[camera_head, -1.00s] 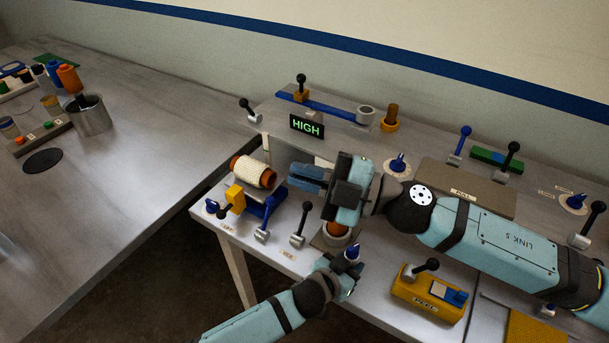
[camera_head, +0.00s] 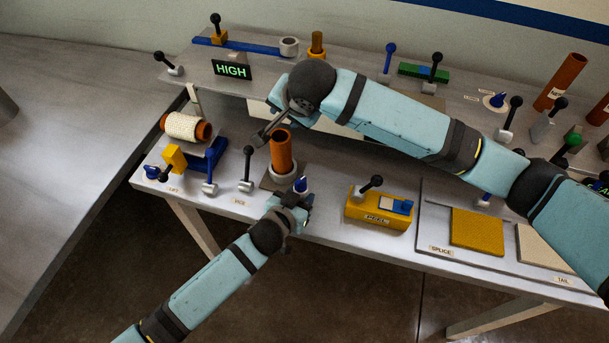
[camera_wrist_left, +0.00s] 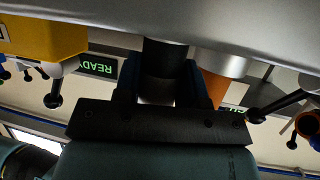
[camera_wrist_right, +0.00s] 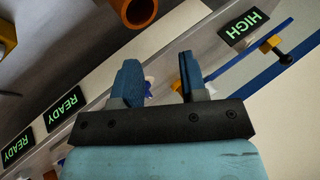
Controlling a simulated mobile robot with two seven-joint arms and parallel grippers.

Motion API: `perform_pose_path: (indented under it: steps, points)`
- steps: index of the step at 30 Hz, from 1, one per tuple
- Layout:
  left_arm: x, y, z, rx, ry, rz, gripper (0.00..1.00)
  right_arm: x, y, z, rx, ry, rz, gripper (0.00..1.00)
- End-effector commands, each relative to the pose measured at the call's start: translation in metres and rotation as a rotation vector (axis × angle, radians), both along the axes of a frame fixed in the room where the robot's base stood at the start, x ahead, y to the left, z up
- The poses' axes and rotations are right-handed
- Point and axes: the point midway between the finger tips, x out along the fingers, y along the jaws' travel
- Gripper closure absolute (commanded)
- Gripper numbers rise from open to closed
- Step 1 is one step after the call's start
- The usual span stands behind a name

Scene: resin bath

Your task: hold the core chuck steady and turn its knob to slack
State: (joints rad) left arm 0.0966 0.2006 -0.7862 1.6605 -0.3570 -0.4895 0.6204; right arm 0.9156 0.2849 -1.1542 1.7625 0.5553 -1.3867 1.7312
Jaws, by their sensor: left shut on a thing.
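The core chuck is a pale ring (camera_head: 283,172) on a brown plate, with an upright orange-brown tube (camera_head: 280,150) in it. A blue pointer knob (camera_head: 300,185) shows at its front right. My left gripper (camera_head: 291,198) is just below that knob. In the left wrist view its fingers (camera_wrist_left: 160,85) are shut on a short dark post (camera_wrist_left: 163,58) beside the ring and tube (camera_wrist_left: 215,85). My right gripper (camera_head: 264,132) is above and left of the tube, not touching the knob. In the right wrist view its fingers (camera_wrist_right: 158,80) are apart and empty; the tube (camera_wrist_right: 138,10) is beyond them.
Black-knobbed levers (camera_head: 247,170) and a wound spool (camera_head: 186,127) stand left of the chuck. A yellow box with a lever (camera_head: 378,213) is to its right. A HIGH sign (camera_head: 231,69) is behind. Bare tabletop lies between chuck and yellow box.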

Motion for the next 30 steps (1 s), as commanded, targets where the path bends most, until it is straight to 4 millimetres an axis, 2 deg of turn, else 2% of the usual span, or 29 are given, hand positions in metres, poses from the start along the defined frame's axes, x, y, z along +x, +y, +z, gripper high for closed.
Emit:
perform_pose_path:
  steps: [4, 10, 14, 17, 30]
  points:
    - [0.000, 0.000, 0.001, 0.000, -0.001, 0.000, 0.94, -0.030, -0.015, -0.017, -0.078, 0.307, -0.163, 0.61]
    - [0.000, 0.000, 0.001, 0.000, -0.001, 0.000, 0.94, -0.058, -0.029, -0.021, -0.178, 0.532, -0.275, 0.61]
    - [0.000, 0.000, 0.001, 0.000, -0.001, 0.000, 0.94, -0.065, -0.033, -0.023, -0.207, 0.580, -0.299, 0.61]
    - [0.000, 0.000, 0.001, 0.000, -0.001, 0.000, 0.94, -0.066, -0.034, -0.033, -0.212, 0.587, -0.302, 0.61]
    - [0.000, 0.000, 0.001, 0.000, -0.001, 0.000, 0.94, -0.065, -0.034, -0.115, -0.211, 0.584, -0.300, 0.61]
